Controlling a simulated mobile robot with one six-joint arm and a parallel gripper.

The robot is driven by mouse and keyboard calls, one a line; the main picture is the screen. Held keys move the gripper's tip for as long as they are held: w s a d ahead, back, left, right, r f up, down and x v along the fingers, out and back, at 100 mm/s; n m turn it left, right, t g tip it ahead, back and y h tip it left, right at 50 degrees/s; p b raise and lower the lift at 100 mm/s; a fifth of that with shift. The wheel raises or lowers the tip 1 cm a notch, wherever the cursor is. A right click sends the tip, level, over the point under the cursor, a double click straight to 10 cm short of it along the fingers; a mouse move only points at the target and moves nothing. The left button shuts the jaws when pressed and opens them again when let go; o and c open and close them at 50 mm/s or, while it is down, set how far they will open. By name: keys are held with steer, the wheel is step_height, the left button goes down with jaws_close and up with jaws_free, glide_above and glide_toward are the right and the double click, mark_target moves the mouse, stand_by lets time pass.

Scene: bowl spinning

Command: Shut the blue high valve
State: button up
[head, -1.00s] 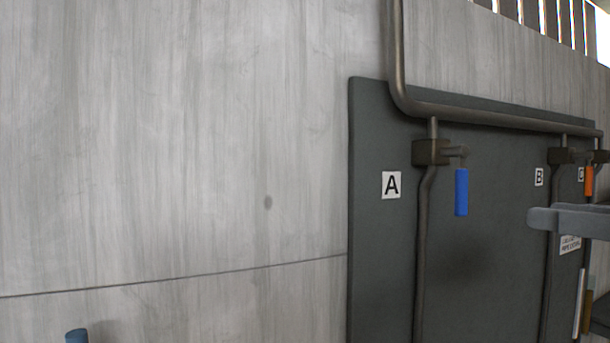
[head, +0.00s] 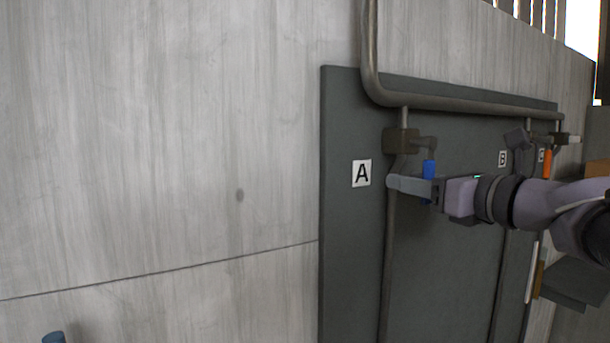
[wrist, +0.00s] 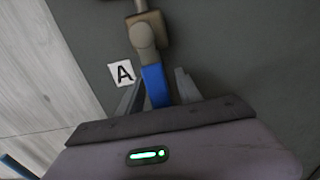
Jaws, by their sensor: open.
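The blue valve handle (head: 429,168) hangs down from its brown valve body (head: 402,141) near the label A on the dark panel. My gripper (head: 410,184) reaches in from the right at the handle's height and hides its lower part in the head view. In the wrist view the blue handle (wrist: 155,84) lies between the two grey fingers (wrist: 157,90) of my open gripper. A gap shows between the handle and the right finger; I cannot tell whether the left finger touches it.
The dark panel (head: 345,250) carries a pipe (head: 460,104) along its top. An orange handle (head: 547,163) hangs farther right, near labels B and C. A pale wall (head: 160,150) fills the left. A blue object (head: 53,338) shows at the bottom left.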

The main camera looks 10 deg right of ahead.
steer(key=shift+s, duration=0.1)
jaws_close()
stand_by(1.3)
